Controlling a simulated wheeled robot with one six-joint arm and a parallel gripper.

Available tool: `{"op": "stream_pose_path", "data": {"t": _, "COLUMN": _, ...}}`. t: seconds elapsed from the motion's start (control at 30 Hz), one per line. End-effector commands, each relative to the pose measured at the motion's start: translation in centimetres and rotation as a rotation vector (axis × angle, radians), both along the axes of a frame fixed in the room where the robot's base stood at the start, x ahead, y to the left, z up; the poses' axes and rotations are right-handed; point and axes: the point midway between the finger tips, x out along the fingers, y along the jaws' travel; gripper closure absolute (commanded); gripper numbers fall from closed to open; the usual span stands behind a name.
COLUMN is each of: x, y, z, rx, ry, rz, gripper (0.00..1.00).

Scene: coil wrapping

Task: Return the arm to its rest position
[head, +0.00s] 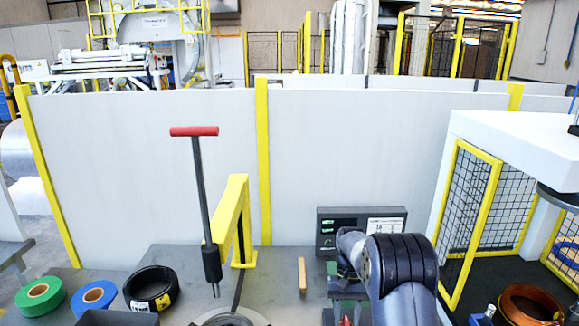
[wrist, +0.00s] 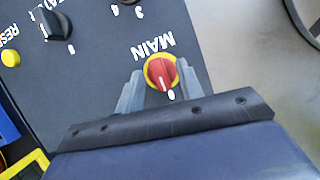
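In the wrist view, my gripper (wrist: 160,68) has its two grey fingers spread apart, one on each side of a red rotary switch (wrist: 161,73) on a yellow ring, labelled MAIN. Nothing is held between the fingers, and whether they touch the switch I cannot tell. The switch sits on a dark control panel (wrist: 95,82). In the head view, my arm (head: 402,262) is bent low at the bottom right, over the bench; its fingers are hidden there.
The panel has a black knob (wrist: 55,22) and a yellow button (wrist: 10,57). On the bench are a grey display unit (head: 328,229), a yellow post (head: 232,205), a red-handled tool (head: 203,185), and green (head: 40,296), blue (head: 95,297) and black (head: 151,289) rolls. A mesh enclosure (head: 470,220) stands right.

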Motion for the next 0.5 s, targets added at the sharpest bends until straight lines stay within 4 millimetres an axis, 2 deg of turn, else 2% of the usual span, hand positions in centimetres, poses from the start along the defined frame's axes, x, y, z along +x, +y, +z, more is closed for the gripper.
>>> {"op": "stream_pose_path", "data": {"t": 0.5, "x": -0.16, "y": -0.36, "z": 0.02, "rx": 0.001, "ry": 0.001, "rz": -0.547, "gripper": 0.65}}
